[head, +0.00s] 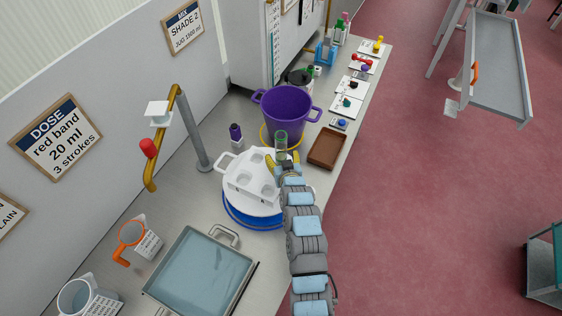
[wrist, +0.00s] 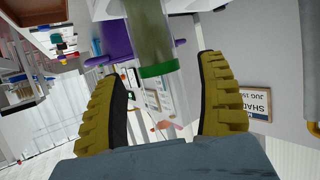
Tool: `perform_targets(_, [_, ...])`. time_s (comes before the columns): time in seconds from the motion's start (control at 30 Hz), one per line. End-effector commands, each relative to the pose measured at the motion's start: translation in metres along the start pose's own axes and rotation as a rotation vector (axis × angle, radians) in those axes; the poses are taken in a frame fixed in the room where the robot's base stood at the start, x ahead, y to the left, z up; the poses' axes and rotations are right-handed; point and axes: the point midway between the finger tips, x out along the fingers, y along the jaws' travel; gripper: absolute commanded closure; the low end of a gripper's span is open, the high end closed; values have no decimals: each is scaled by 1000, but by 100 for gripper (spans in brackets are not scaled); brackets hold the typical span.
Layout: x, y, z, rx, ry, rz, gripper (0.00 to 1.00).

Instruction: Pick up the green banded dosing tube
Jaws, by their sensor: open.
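The green banded dosing tube (head: 281,148) is a clear tube with a green ring, in front of the purple pot in the head view. In the wrist view the tube (wrist: 150,35) comes down from the top edge, with its green band near the fingertips. My gripper (head: 283,159) is open, its yellow ridged fingers spread at the near side of the tube. In the wrist view the gripper (wrist: 160,75) has one finger on each side of the band, with gaps showing. The tube's lower end is hidden in the head view.
A white holder with square openings (head: 244,181) sits left of my gripper, above a blue ring. The purple pot (head: 286,112) stands behind, a brown tray (head: 327,148) to the right. A metal post (head: 192,130) and a water-filled tray (head: 202,272) are on the left.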

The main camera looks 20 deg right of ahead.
Motion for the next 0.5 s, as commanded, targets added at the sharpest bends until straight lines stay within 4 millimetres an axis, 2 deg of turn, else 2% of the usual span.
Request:
perform_targets(0.2, [14,0,-2,0,2,0,26])
perform_targets(0.5, [18,0,0,1,1,1,26])
